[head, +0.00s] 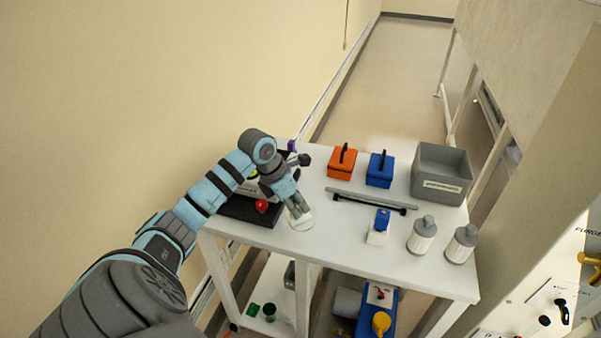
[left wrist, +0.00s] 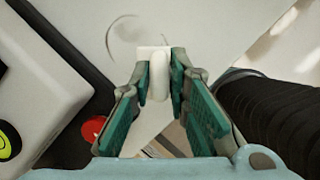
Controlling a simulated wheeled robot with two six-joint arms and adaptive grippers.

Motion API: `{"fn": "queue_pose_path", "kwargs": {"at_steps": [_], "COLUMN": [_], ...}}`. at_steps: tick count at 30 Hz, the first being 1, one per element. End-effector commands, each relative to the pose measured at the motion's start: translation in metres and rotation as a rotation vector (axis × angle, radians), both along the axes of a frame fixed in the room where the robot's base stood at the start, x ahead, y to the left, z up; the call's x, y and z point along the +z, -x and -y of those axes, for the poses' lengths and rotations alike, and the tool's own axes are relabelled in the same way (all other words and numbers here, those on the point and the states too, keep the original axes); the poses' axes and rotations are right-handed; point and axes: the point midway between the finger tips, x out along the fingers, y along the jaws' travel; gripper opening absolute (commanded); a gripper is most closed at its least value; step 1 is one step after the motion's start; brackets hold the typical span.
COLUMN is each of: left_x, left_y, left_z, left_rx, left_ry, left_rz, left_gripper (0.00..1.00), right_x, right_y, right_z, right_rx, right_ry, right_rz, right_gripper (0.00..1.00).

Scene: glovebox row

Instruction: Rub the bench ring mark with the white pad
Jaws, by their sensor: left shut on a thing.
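My left gripper (head: 297,208) reaches over the left part of the white bench, pointing down at its top. In the left wrist view the left gripper (left wrist: 160,75) is shut on the white pad (left wrist: 158,80), a small pale block held between green-lined fingers. The ring mark (left wrist: 124,38), a faint grey arc on the bench, lies just beyond the pad's far edge and partly behind it. I cannot tell whether the pad touches the bench. My right gripper is not in view.
A black-based device with a red knob (head: 262,206) stands close left of the gripper. An orange box (head: 341,165), a blue box (head: 380,170), a grey bin (head: 441,175), a dark bar (head: 370,201) and white bottles (head: 422,236) stand to the right. The front middle of the bench (head: 345,250) is clear.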

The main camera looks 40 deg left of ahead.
Motion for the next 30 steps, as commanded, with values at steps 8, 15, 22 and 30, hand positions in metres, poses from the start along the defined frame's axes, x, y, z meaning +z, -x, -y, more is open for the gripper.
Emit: {"fn": "queue_pose_path", "kwargs": {"at_steps": [8, 15, 22, 30], "left_x": [0.027, 0.029, 0.028, 0.011], "left_y": [0.001, 0.002, 0.002, 0.002], "left_z": [-0.001, -0.002, -0.002, -0.002], "left_rx": [0.003, 0.005, 0.005, 0.005], "left_ry": [0.001, 0.001, 0.001, 0.001], "left_rz": [0.002, 0.001, 0.001, 0.001], "left_gripper": [0.0, 0.0, 0.0, 0.0], "right_x": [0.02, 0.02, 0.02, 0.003], "right_y": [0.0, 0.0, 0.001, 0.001], "right_z": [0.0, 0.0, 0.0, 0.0], "right_rx": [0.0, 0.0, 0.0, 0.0], "right_ry": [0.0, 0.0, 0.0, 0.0], "right_rz": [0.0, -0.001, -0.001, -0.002], "right_gripper": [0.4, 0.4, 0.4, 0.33]}}
